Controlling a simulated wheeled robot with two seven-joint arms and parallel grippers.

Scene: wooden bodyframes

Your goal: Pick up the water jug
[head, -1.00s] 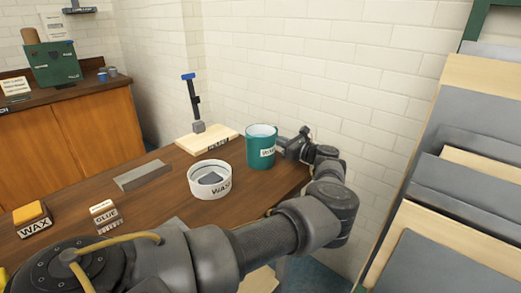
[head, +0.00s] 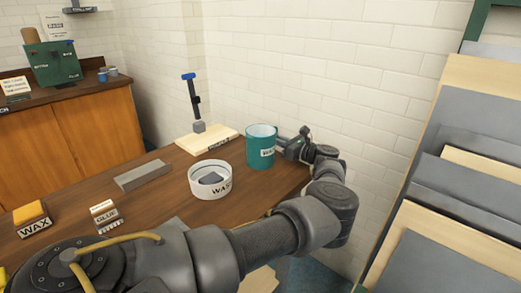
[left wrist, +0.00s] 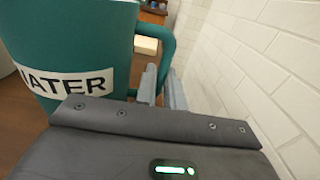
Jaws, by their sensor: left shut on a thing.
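The water jug (head: 259,148) is a teal, open-topped jug with a white label. It stands upright near the far right part of the wooden bench, by the wall. In the left wrist view the jug (left wrist: 75,35) fills the upper left, with "WATER" partly readable and its handle (left wrist: 168,45) on the right side. My left gripper (head: 288,143) is to the right of the jug at its handle. In the left wrist view its fingers (left wrist: 162,85) are on either side of the lower handle, shut on it. My right gripper is not in view.
A grey block (head: 143,175), a glue box (head: 104,214) and a wax block (head: 31,218) are farther left. The brick wall (head: 340,90) is close behind.

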